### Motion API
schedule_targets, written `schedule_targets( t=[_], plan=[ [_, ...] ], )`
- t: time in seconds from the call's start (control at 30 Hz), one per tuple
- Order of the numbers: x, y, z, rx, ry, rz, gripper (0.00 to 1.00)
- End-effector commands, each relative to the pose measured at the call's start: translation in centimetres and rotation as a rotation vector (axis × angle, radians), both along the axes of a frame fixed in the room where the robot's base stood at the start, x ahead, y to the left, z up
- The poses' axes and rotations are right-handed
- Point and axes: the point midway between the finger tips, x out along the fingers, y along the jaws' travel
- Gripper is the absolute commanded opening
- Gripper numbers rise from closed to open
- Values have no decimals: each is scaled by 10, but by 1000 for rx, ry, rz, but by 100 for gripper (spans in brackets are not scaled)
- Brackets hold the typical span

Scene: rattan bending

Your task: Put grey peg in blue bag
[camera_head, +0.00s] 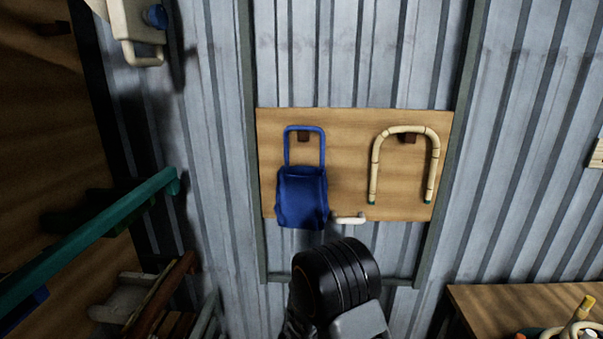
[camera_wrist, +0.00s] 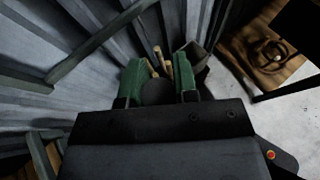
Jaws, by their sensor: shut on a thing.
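The blue bag (camera_head: 302,198) hangs by its loop handle from a dark peg on a wooden board in the head view. In the wrist view my gripper (camera_wrist: 160,78) has its green fingers shut on a dark grey thing between them, which I take as the grey peg (camera_wrist: 158,90); its shape is mostly hidden. In the head view my black wrist is below and slightly right of the bag, and it hides the fingers and the held thing. The bag is not recognisable in the wrist view.
A bent rattan hoop (camera_head: 405,132) hangs right of the bag on the board (camera_head: 345,160). A short pale bent piece (camera_head: 347,219) is at the board's lower edge. A wooden table (camera_head: 500,300) stands lower right. Dark green bars and shelving are at left. Rattan sticks (camera_wrist: 157,62) show beyond my fingers.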

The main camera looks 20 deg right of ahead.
Motion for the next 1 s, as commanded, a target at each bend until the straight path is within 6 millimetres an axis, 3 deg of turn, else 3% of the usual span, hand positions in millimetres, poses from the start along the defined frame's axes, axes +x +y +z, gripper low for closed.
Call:
schedule_targets(
  t=[0.03,0.27,0.47,1.0],
  plan=[
    [-1,1,15,1,-5,22,5],
    [-14,10,63,0,-8,187,5],
    [-27,19,123,-1,-14,367,5],
    [-74,54,338,-9,-11,1027,5]
  ],
)
